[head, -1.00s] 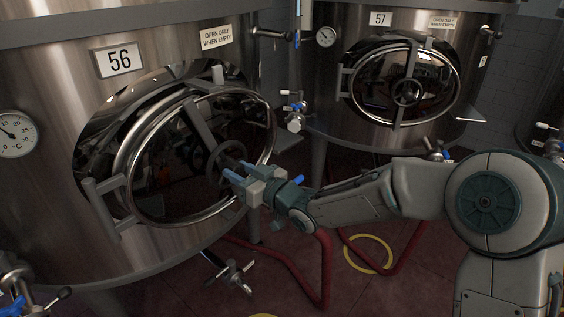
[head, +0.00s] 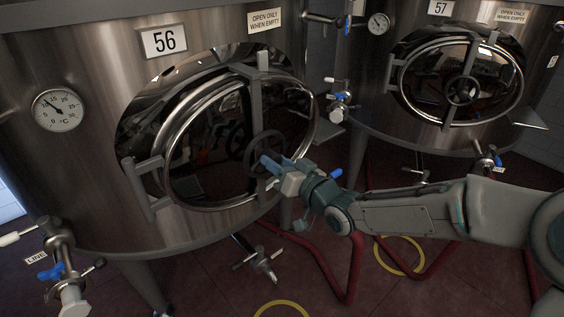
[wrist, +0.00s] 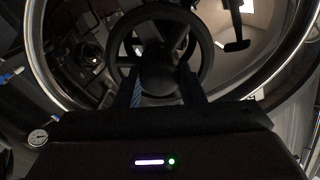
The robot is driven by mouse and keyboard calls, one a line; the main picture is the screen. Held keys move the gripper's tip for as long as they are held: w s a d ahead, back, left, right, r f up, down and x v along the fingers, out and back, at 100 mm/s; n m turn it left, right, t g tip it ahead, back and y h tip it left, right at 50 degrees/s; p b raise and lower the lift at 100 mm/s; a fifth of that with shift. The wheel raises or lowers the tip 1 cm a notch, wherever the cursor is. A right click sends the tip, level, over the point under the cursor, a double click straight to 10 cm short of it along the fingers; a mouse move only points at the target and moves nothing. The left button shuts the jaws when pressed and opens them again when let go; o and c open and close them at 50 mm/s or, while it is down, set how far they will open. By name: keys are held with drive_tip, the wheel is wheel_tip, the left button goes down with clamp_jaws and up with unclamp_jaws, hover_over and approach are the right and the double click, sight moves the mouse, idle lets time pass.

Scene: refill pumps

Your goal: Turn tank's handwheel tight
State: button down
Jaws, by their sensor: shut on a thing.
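Tank 56 (head: 95,185) is a steel tank with an oval hatch door (head: 215,170) in its front. The dark handwheel (head: 252,146) sits near the right part of that door, on a grey bar across it. My gripper (head: 270,165) is at the lower side of the handwheel, with its blue fingers against it. In the wrist view the handwheel (wrist: 122,32) fills the upper middle, and the fingers of my gripper (wrist: 162,88) are shut at its hub. The exact contact behind the fingers is dark and partly hidden.
Tank 57 (head: 375,110) stands at the right with its own hatch and handwheel (head: 462,91). A valve with a blue handle (head: 62,268) is at the lower left. Red hoses (head: 350,270) lie on the floor below my arm. A dial gauge (head: 57,110) is on tank 56.

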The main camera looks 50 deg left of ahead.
drive_tip(key=c, duration=0.9)
unclamp_jaws()
drive_tip(key=shift+c, duration=0.2)
drive_tip(key=d, duration=1.3)
drive_tip(key=shift+d+p, duration=0.3)
drive_tip(key=shift+d, duration=0.1)
